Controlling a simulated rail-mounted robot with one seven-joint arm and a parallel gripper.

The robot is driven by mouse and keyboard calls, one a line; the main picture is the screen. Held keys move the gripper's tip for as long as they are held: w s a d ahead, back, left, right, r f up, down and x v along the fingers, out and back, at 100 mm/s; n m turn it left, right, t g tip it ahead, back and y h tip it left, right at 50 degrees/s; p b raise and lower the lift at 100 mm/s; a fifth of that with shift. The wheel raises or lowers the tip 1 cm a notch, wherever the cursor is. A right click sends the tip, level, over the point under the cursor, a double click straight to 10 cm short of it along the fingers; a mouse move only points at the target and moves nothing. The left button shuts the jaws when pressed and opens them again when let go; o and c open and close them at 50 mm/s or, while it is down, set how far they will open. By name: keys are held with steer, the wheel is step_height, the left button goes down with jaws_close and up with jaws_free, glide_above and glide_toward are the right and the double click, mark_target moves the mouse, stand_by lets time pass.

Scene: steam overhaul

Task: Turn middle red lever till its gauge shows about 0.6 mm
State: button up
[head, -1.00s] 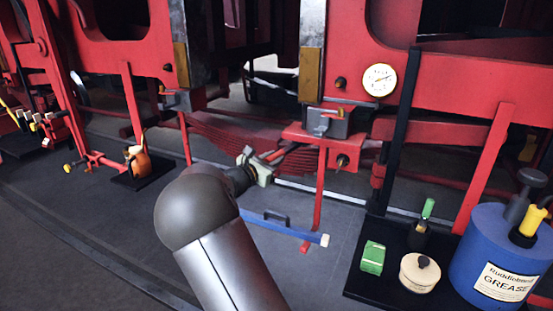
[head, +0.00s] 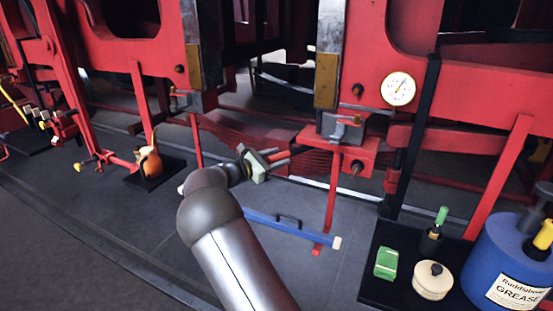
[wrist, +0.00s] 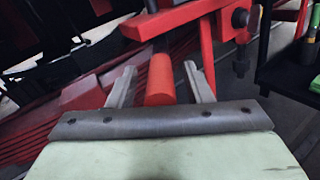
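The round white gauge (head: 398,89) is on the red frame at the right of the head view. Its thin needle points up and to the right; the scale is too small to read. The red lever (wrist: 161,80) shows in the wrist view as a short round red bar. My gripper (wrist: 160,69) has one finger on each side of it, with a visible gap at both sides, so it is open around the lever. In the head view my gripper (head: 273,158) is low, left of the red bracket below the gauge; the lever's far end is hard to make out.
A red post and bracket (head: 340,149) stand just right of my gripper. A blue bar (head: 285,225) lies on the floor below. A black tray (head: 365,286) at lower right holds a green box (head: 387,263), a cream pot (head: 432,282) and a blue grease drum (head: 490,250).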

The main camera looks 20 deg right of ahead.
steer(key=b+v, duration=0.4)
steer(key=v, duration=1.3)
steer(key=shift+s+a, duration=0.15)
steer(key=shift+s, duration=0.05)
steer(key=s+d+f+m+g+y, duration=0.35)
steer(key=s+d, duration=0.25)
steer(key=s, duration=0.2)
steer(key=s+d+f+m+g+y, duration=0.2)
steer(key=s+d+m+y, duration=0.3)
steer(key=s+d, duration=0.3)
steer(key=s+a+f+m+y, duration=0.1)
steer(key=s+a+m+y, duration=0.1)
steer(key=s, duration=0.6)
steer(key=s+a+f+m+y, duration=0.2)
steer(key=s+m, duration=0.3)
steer(key=s, duration=0.4)
steer(key=s+a+f+m+y, duration=0.1)
steer(key=s+a+m+y, duration=0.2)
steer(key=s, duration=0.5)
steer(key=shift+s+a+f+m+t+y, duration=0.15)
steer(key=shift+s+f+m+t+y, duration=0.25)
steer(key=shift+y, duration=0.45)
